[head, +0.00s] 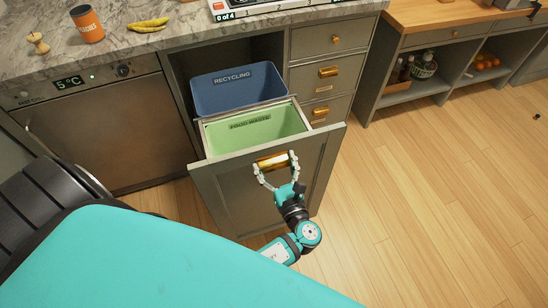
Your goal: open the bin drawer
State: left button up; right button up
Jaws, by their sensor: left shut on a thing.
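The bin drawer (225,190) stands pulled out from under the counter in the head view. Its grey front panel has a brass handle (272,161) near the top edge. Inside it are a blue bin marked RECYCLING (240,97) at the back and a green bin marked FOOD WASTE (280,125) closer to the front. My left gripper (274,170) is in front of the panel, with its two fingers shut on the brass handle. The fingers partly hide the handle's ends. My right gripper is not in view.
A dishwasher (110,130) is left of the drawer. Several small drawers with brass handles (325,90) are on its right. The marble counter (60,60) holds an orange can (88,25), an apple core (38,42) and a banana (149,25).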

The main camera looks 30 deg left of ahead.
pick_arm(q)
jog(key=o, duration=1.6)
jog(key=v, duration=0.7)
jog(key=shift+s+d, duration=0.2)
